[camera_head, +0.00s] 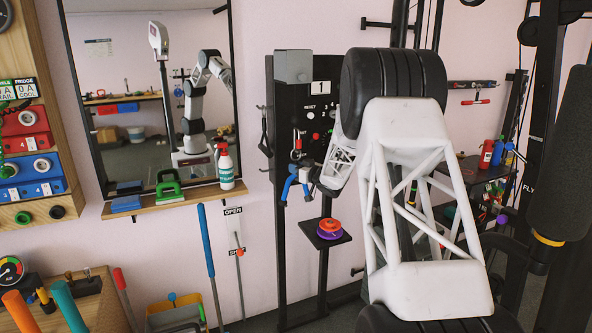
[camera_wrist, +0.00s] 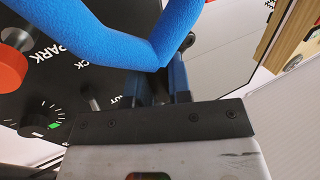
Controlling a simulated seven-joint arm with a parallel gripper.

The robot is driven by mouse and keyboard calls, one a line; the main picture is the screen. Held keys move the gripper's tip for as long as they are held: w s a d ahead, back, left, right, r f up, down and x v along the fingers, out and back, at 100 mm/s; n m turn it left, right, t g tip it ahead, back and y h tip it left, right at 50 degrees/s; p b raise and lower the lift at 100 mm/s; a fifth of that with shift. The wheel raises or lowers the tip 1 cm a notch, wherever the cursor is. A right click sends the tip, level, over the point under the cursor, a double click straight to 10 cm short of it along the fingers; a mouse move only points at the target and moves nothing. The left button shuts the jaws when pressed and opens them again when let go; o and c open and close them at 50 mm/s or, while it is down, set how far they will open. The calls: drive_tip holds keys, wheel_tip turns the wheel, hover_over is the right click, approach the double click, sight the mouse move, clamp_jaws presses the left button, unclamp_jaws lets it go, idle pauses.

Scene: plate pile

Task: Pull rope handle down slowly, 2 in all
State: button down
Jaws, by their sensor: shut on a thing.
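A blue foam-covered handle (camera_head: 290,184) is in front of the black panel in the head view. In the wrist view the handle (camera_wrist: 125,42) is bent in a V, and its bend lies at my fingertips. My gripper (camera_wrist: 163,80) is shut on the handle at this bend. In the head view my gripper (camera_head: 306,175) is small and at the panel's front, left of my white arm. I cannot make out a rope joined to the handle.
The black panel (camera_wrist: 75,100) carries a red knob (camera_wrist: 10,68) and a dial (camera_wrist: 36,122). Below, a small shelf (camera_head: 329,243) holds orange and purple discs. A mirror (camera_head: 115,60) and a wooden ledge with a spray bottle (camera_head: 225,168) are to the left.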

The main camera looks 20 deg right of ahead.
sight(296, 151)
drive_tip(key=shift+r, duration=1.2)
drive_tip(key=shift+r, duration=1.2)
drive_tip(key=shift+r, duration=1.15)
drive_tip(key=shift+r, duration=1.15)
